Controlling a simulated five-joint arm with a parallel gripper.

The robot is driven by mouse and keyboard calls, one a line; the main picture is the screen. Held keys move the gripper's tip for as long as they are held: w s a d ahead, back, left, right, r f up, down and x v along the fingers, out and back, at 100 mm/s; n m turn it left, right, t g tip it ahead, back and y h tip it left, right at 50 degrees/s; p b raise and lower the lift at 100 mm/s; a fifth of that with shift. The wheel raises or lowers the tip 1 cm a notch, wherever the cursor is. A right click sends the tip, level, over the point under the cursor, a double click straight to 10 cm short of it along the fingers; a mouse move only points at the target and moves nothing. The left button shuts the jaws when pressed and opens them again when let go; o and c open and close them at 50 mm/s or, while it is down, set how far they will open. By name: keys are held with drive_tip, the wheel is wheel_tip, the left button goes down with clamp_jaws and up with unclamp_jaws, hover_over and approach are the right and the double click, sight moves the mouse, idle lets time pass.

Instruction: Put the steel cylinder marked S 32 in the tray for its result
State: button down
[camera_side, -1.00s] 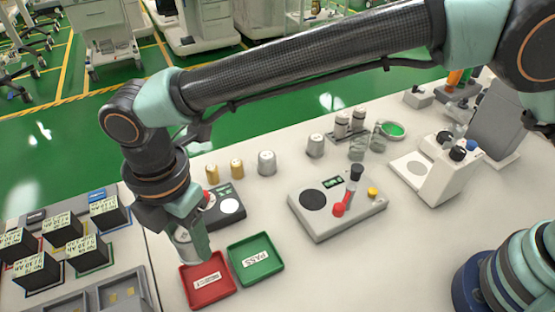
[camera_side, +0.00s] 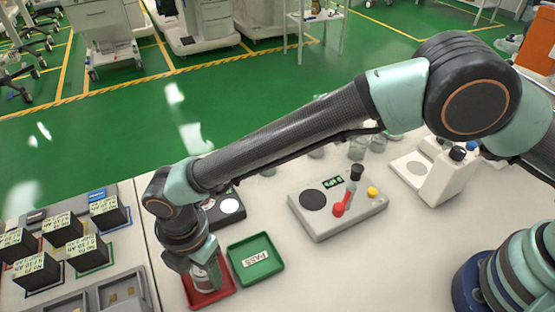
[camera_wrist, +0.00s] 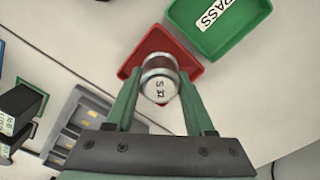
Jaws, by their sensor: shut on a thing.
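The steel cylinder (camera_wrist: 159,84) shows "S 32" on its top in the wrist view. My gripper (camera_side: 203,272) is shut on it, with one finger on each side. In the side view the cylinder (camera_side: 207,277) is upright, low inside the outline of the red tray (camera_side: 229,289). I cannot tell whether it touches the tray floor. The red tray (camera_wrist: 190,64) shows behind the cylinder in the wrist view. Its label is hidden. The green tray (camera_side: 276,266), labelled PASS, stands beside it to the right and is empty.
A grey tester (camera_side: 330,222) with a red lever stands right of the trays. A small dark device (camera_side: 229,207) is behind my gripper. Black labelled blocks (camera_side: 62,227) and a grey compartment tray (camera_side: 120,294) are at left.

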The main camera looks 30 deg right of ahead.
drive_tip(key=c, duration=0.5)
unclamp_jaws()
drive_tip(key=shift+f, duration=0.1)
drive_tip(key=shift+c, duration=0.2)
